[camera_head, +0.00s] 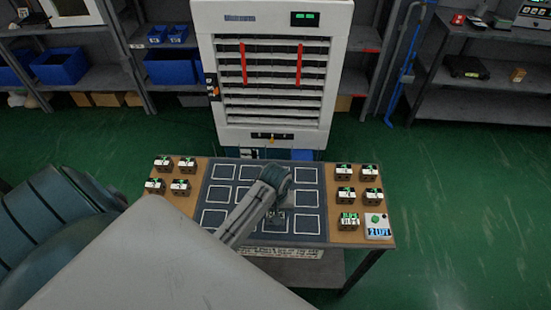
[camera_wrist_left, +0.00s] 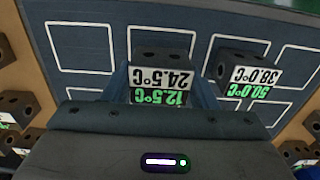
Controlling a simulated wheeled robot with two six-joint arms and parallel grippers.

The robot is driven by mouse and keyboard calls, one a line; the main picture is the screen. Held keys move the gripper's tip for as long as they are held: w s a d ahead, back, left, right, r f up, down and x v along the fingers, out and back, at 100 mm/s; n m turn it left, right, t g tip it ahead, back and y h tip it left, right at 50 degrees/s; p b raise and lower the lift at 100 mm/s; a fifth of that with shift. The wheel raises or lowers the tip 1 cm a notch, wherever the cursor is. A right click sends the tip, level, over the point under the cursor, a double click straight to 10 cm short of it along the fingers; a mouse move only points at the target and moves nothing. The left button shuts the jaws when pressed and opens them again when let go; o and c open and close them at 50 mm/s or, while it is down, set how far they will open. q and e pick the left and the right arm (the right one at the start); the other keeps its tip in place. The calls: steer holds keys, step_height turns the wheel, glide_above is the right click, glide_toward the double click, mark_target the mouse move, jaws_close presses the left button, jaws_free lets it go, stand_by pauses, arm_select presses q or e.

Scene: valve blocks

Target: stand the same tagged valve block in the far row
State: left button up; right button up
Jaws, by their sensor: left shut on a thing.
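My left gripper (camera_head: 277,208) is over the dark mat (camera_head: 207,200) with its outlined squares, right of the mat's middle in the head view. In the left wrist view its blue fingers (camera_wrist_left: 163,95) are shut on a dark valve block (camera_wrist_left: 160,62). That block has a white tag reading 24.5°C and a green tag reading 12.5°C, upside down in this view. A second dark block (camera_wrist_left: 243,58), tagged 38.0°C and 50.0°C, is on the mat to its right there. My arm hides part of the mat in the head view. My right gripper is not in view.
Several tagged blocks stand on the wooden strips at the left (camera_head: 180,187) and right (camera_head: 372,197) of the table. A card with a green button (camera_head: 376,218) lies at the front right. A white cabinet (camera_head: 272,130) stands behind the table. The mat's far-row squares (camera_head: 305,174) look largely clear.

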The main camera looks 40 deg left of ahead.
arm_select(q)
steer(key=shift+f, duration=0.9)
steer(key=o, duration=1.6)
steer(key=shift+f, duration=0.15)
steer(key=shift+c, duration=0.2)
step_height(320, 180, up, 9)
steer(key=b, duration=0.2)
steer(key=shift+b, duration=0.3)
steer(key=shift+r+p, duration=0.7)
steer(key=shift+r, duration=0.95)
